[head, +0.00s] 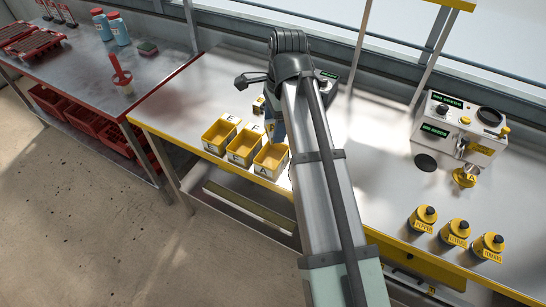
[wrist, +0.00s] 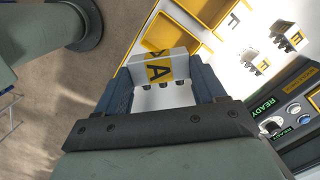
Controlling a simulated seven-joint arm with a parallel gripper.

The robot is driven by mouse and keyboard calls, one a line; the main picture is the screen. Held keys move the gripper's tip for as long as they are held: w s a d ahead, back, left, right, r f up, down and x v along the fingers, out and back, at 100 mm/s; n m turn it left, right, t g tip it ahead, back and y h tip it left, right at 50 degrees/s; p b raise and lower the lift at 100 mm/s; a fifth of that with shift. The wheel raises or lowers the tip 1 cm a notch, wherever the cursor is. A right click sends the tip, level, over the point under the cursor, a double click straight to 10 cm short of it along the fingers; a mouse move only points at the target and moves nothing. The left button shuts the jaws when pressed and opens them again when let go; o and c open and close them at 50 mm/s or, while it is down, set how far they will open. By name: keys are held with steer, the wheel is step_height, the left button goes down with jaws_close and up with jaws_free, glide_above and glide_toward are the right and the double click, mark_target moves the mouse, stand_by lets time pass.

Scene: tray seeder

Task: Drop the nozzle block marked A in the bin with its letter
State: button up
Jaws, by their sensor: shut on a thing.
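The nozzle block (wrist: 158,70), white with a black A on a yellow face, is between my gripper's fingers (wrist: 160,84) in the wrist view. My gripper is shut on it, and several dark nozzles show along its near side. In the head view my gripper (head: 277,128) hangs just behind the yellow bin marked A (head: 263,170), partly in front of its back edge. The block is hard to make out there. Yellow bins also show past the block in the wrist view (wrist: 151,41); their letters are mostly hidden.
Two more yellow bins, one marked E (head: 211,149) and a middle one (head: 236,160), stand left of bin A. Loose nozzle blocks (wrist: 285,36) lie near a device with READY screens (wrist: 264,106). A seeder machine (head: 460,128) and several yellow-labelled bottles (head: 454,233) stand right.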

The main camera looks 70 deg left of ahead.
steer(key=shift+f, duration=2.55)
steer(key=o, duration=1.3)
step_height(320, 180, up, 14)
steer(key=w, duration=0.1)
steer(key=shift+w+f, duration=0.15)
steer(key=shift+w, duration=0.2)
